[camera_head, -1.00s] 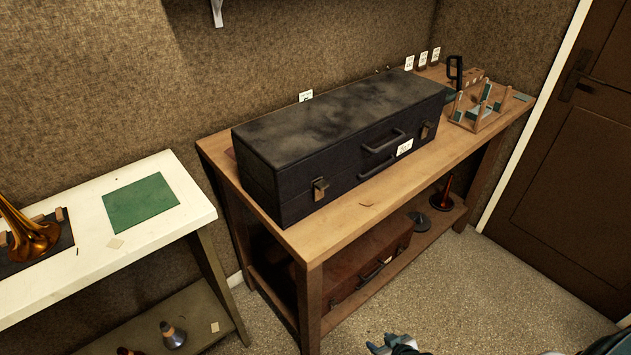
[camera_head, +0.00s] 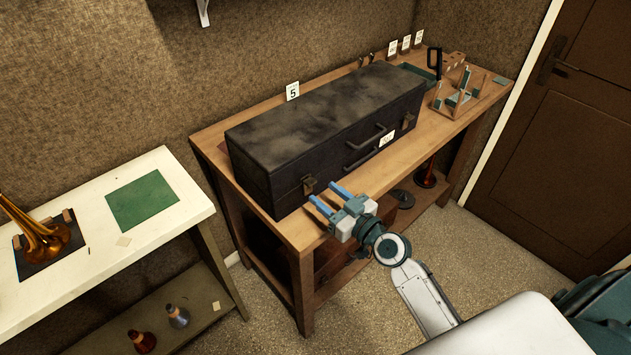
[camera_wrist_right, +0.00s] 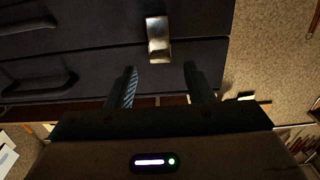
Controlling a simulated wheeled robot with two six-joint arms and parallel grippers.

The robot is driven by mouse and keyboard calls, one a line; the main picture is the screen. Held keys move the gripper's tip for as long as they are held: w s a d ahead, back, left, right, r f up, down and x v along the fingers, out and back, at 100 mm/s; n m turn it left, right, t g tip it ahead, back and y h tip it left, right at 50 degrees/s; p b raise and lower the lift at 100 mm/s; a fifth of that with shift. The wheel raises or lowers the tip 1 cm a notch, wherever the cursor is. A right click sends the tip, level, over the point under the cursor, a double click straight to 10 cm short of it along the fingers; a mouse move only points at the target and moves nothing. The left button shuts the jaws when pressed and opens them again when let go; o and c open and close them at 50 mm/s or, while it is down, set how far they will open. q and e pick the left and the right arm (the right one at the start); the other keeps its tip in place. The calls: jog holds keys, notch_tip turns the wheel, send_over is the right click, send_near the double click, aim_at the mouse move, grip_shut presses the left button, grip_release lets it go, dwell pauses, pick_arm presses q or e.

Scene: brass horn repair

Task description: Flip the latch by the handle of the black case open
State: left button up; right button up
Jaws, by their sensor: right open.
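The black case (camera_head: 330,120) lies closed on the wooden bench. A metal latch (camera_head: 309,185) sits near the left end of its front face, and another latch (camera_head: 408,121) near the right end. The handle (camera_head: 366,138) is between them. In the right wrist view one bright latch (camera_wrist_right: 158,40) lies against the case front, with a dark handle (camera_wrist_right: 40,85) to its left. My right gripper (camera_head: 327,196) is open and empty in front of the left-end latch. In the wrist view its fingertips (camera_wrist_right: 160,68) straddle the latch's line, apart from it. My left gripper is not in view.
The wooden bench (camera_head: 290,232) has a bare strip in front of the case. A small wooden rack (camera_head: 462,98) stands at its right end. A number card (camera_head: 293,91) stands behind the case. A white table (camera_head: 90,262) with a green mat (camera_head: 142,201) is at left.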

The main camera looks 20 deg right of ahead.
jog(key=shift+p+x, duration=0.55)
jog(key=shift+x, duration=1.8)
jog(key=shift+c, duration=0.2)
